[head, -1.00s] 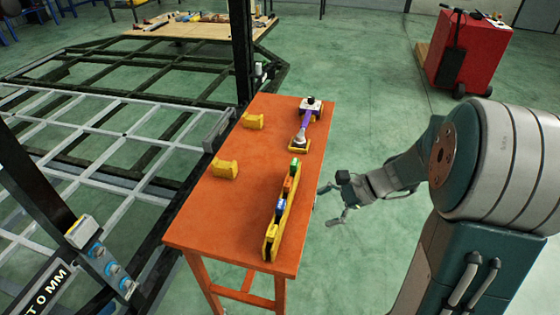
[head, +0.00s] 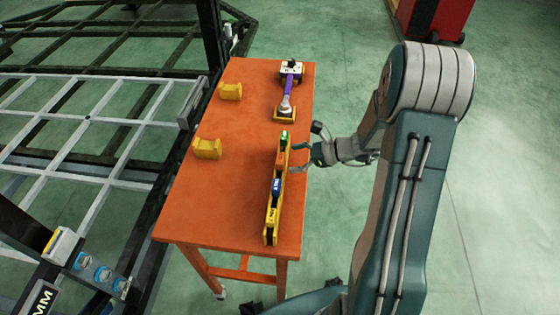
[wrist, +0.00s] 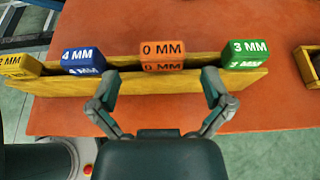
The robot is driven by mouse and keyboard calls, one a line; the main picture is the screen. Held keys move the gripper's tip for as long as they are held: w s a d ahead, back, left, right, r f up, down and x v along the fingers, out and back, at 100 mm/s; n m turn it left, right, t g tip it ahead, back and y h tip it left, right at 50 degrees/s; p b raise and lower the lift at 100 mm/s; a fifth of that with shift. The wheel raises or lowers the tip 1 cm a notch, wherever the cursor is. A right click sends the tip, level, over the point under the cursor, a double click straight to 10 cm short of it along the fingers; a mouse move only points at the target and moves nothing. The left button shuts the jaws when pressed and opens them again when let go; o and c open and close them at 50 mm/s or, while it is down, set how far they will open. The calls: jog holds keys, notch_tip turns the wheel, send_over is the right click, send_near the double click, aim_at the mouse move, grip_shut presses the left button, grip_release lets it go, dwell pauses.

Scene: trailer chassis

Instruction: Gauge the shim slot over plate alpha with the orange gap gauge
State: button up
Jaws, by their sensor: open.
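The orange gap gauge (head: 280,157) stands in a yellow rack (head: 269,232) along the table's right edge. In the wrist view, the orange gauge (wrist: 162,52) is an upright block whose label reads "0 MM". It stands between a blue "4 MM" gauge (wrist: 83,58) and a green "3 MM" gauge (wrist: 245,52). My gripper (head: 296,160) is open and empty at the rack's right side. In the wrist view, my gripper's fingers (wrist: 160,82) are spread wide, one either side of the orange gauge and short of it. I cannot identify plate alpha or its shim slot.
The orange table (head: 235,185) also holds two yellow blocks (head: 231,91) and a purple-handled tool (head: 287,92) on yellow rests. A grey and black chassis frame (head: 85,120) lies to the left. A dark post (head: 35,235) stands front left. The table's middle is clear.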

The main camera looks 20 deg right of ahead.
aim_at(280, 158)
jog(key=x, duration=0.4)
jog(key=shift+w+f, duration=0.15)
jog(key=shift+d, duration=0.1)
jog(key=c, duration=1.2)
